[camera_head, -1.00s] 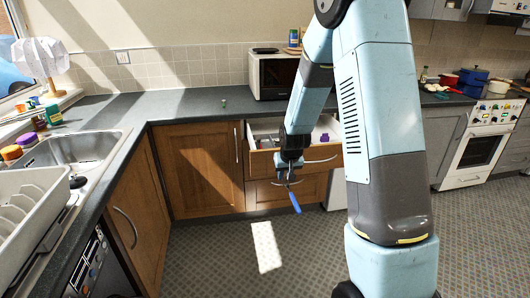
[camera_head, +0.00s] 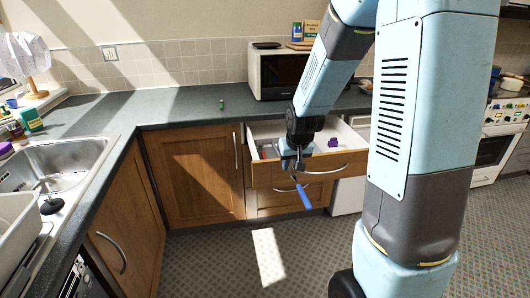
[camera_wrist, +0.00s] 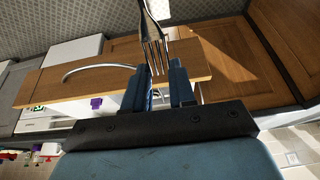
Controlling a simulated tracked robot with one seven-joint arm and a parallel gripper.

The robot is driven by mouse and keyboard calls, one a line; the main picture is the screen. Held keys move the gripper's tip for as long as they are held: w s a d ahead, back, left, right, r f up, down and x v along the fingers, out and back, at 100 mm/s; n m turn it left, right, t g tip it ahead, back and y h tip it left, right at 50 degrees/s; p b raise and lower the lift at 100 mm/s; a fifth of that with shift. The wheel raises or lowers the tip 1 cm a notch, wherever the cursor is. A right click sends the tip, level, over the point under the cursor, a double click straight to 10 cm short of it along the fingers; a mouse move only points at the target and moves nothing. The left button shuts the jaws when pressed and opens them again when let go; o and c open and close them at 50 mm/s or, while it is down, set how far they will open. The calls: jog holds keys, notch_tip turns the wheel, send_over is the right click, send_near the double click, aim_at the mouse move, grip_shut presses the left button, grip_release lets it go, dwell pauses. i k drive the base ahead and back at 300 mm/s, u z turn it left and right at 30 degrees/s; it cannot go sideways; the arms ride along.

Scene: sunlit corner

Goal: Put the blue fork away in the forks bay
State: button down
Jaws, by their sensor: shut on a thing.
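My gripper (camera_head: 297,172) is shut on the blue fork and hangs at the front of the open top drawer (camera_head: 345,169). The fork's blue handle (camera_head: 303,196) points down and slightly right, in front of the lower drawer. In the wrist view, the fork's metal head (camera_wrist: 152,38) reaches in between the dark blue fingers (camera_wrist: 160,88), tines toward the palm; its handle is out of that frame. The drawer's wooden front also shows there (camera_wrist: 110,85). My arm hides part of the drawer's inside. I cannot make out the forks bay.
A purple thing (camera_head: 333,143) lies in the drawer's right part. The worktop (camera_head: 190,112) runs above, with a microwave (camera_head: 280,75) and a small green thing (camera_head: 221,105). A sink (camera_head: 50,178) is at left. The floor before the cupboards (camera_head: 215,255) is clear.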

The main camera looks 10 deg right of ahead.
aim_at(271, 154)
jog(key=i, duration=1.3)
jog(key=z, duration=0.05)
